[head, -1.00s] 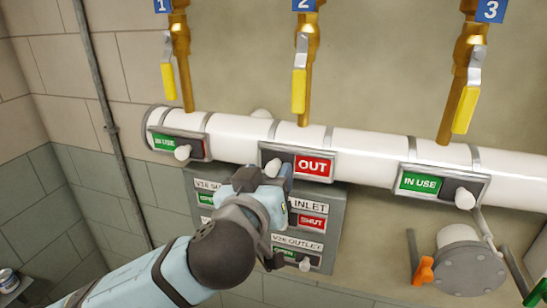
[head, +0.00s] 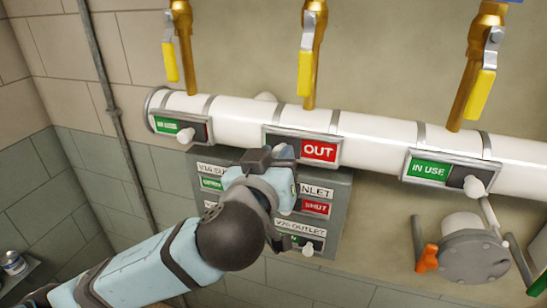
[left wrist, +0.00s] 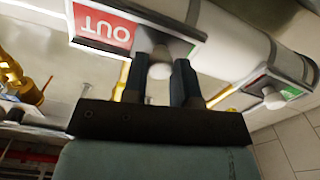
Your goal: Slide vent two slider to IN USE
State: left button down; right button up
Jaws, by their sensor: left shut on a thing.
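The vent two slider plate (head: 270,137) is on the white pipe in the middle of the head view. My left gripper (head: 278,154) comes from below and hides most of the white knob, left of the OUT field. In the left wrist view, the knob (left wrist: 160,64) sits between the two dark fingers (left wrist: 161,80), which are shut on it. There the OUT field (left wrist: 101,27) appears upside down beside it. My right gripper is not in view.
The left slider (head: 166,125) and right slider (head: 428,168) on the pipe show green. Brass pipes with yellow-handled valves (head: 305,73) rise above. A grey panel (head: 333,190) with smaller sliders is just below, partly behind my arm. A flange (head: 475,258) is at lower right.

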pick_arm(q)
jog(key=d, duration=0.1)
jog(key=s+d+b, duration=0.1)
jog(key=d, duration=0.1)
jog(key=shift+d, duration=0.15)
jog(key=shift+s+d, duration=0.2)
jog(key=shift+d, duration=0.4)
jog(key=shift+s+d, duration=0.2)
jog(key=shift+d, duration=0.4)
jog(key=c, duration=1.2)
grip_release()
jog(key=o, duration=0.3)
jog(key=shift+d, duration=0.2)
